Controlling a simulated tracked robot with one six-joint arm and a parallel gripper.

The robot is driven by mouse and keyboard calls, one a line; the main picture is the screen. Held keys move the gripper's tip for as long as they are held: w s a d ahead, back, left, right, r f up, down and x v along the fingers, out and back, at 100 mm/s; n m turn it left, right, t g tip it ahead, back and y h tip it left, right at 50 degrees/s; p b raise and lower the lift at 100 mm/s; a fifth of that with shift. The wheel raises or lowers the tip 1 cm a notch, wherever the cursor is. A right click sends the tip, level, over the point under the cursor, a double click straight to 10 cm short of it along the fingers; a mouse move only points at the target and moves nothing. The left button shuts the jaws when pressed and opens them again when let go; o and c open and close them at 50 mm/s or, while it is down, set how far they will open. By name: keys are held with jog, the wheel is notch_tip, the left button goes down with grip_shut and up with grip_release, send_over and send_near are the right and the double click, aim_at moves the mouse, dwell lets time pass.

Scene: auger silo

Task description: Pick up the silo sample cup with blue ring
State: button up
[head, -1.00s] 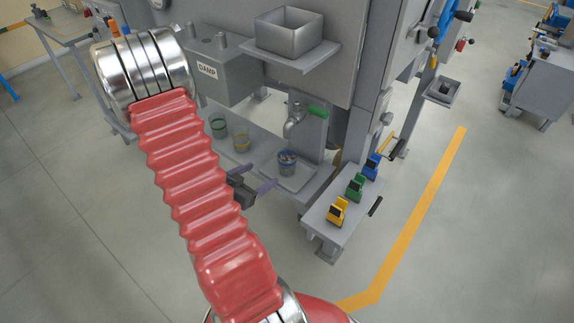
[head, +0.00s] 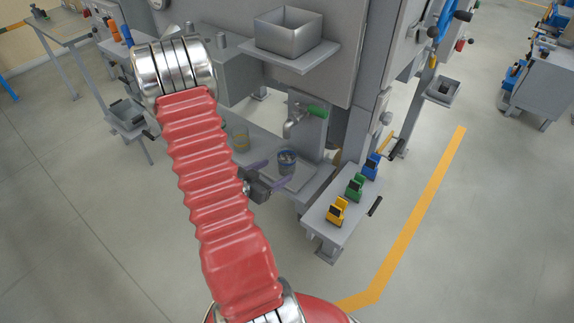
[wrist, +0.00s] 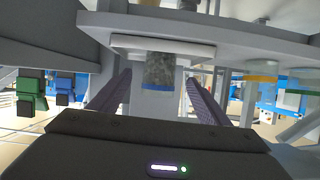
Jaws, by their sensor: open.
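The sample cup with a blue ring (head: 287,162) stands upright on a small pad under the green-handled tap. It holds grey material. In the wrist view, which looks upside down, the cup (wrist: 159,72) appears centred between my two fingers. My gripper (head: 270,173) is open and empty, with its dark purple fingers pointing at the cup from the left. In the wrist view the gripper (wrist: 158,85) has one finger on each side of the cup's line; I cannot tell whether the tips reach past it. No contact shows.
A yellow-ringed cup (head: 240,140) stands left of the blue one on the same shelf (head: 262,147), and also shows in the wrist view (wrist: 262,78). The tap (head: 298,120) hangs above. A side table (head: 326,222) holds yellow, green and blue clips.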

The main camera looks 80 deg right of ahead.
aim_at(281, 168)
jog(key=shift+x, duration=1.75)
jog(key=shift+x, duration=2.6)
jog(key=shift+c, duration=0.3)
jog(key=c, duration=1.3)
jog(key=shift+r, duration=0.15)
